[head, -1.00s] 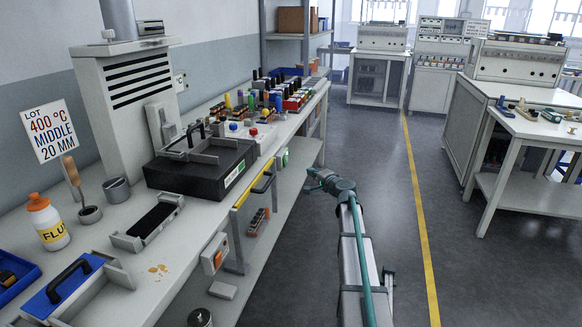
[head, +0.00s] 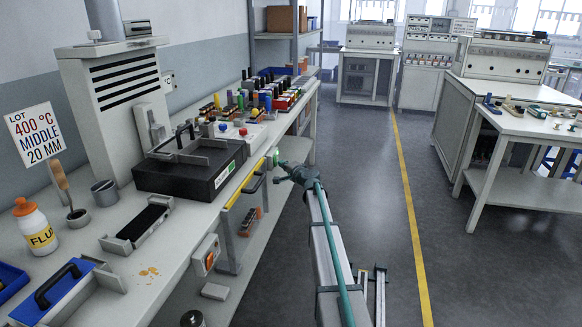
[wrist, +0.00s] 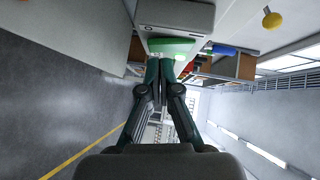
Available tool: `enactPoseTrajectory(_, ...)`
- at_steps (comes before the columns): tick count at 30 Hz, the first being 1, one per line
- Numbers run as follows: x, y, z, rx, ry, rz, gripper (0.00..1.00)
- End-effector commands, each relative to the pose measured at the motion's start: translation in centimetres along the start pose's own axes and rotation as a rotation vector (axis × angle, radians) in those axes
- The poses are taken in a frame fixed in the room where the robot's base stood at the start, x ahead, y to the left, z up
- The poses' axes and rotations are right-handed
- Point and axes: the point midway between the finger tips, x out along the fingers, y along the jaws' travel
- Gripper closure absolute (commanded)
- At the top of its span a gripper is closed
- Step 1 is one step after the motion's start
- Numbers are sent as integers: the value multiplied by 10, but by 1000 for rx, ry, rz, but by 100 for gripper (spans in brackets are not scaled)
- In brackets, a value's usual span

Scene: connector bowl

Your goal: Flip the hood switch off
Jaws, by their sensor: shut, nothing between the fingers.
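A white switch box with a lit green face (wrist: 172,47) is at the top of the wrist view, just past my fingertips. In the head view a small green spot (head: 276,157) shows at the bench's front edge, beside my gripper (head: 276,170). In the wrist view my gripper (wrist: 164,64) is shut and empty, its fingertips at or very near the green face. I cannot tell whether they touch. The grey fume hood (head: 113,100) with black slots stands at the back left of the bench. No readable label shows on the green switch.
A grey box with an orange switch (head: 207,254) hangs lower on the bench front.

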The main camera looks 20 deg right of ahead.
Motion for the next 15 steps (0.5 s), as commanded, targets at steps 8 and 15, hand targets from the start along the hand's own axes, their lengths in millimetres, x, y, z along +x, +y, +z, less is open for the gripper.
enactPoseTrajectory(8, 7, 0, 7, 0, 0, 0, 100)
enactPoseTrajectory(15, 7, 1, 7, 1, 0, 0, 100)
